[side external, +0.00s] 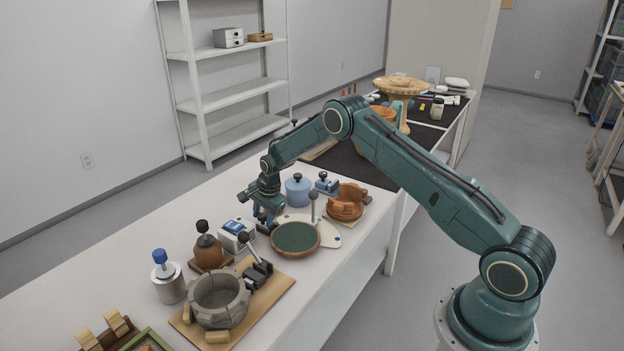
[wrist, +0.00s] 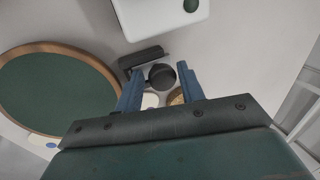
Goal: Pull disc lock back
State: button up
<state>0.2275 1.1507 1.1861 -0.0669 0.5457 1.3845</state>
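The turning disc (side external: 296,237), green with a wooden rim, sits on a pale base plate (side external: 330,237) on the table. It also shows at the left of the wrist view (wrist: 55,95). Beside its rim is a dark lock with a round black knob (wrist: 161,76) and a black bracket (wrist: 143,57). The side view mostly hides the knob behind the fingers.
A white box (side external: 237,235) stands close to my gripper. A blue jar (side external: 298,190) and a terracotta bowl (side external: 346,202) stand behind the disc. An upright grey handle (side external: 314,205) rises from the plate. A grey stone bowl (side external: 219,299) with a black clamp (side external: 258,275) is in front.

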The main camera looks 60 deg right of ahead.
aim_at(265, 216)
jog(key=shift+s+d+f, duration=0.1)
jog(key=shift+s+f, duration=0.35)
jog(key=shift+f, duration=0.15)
jog(key=shift+w+v, duration=0.15)
jog(key=shift+v, duration=1.3)
jog(key=shift+w+v, duration=0.15)
jog(key=shift+v, duration=1.25)
jog(key=shift+r, duration=0.1)
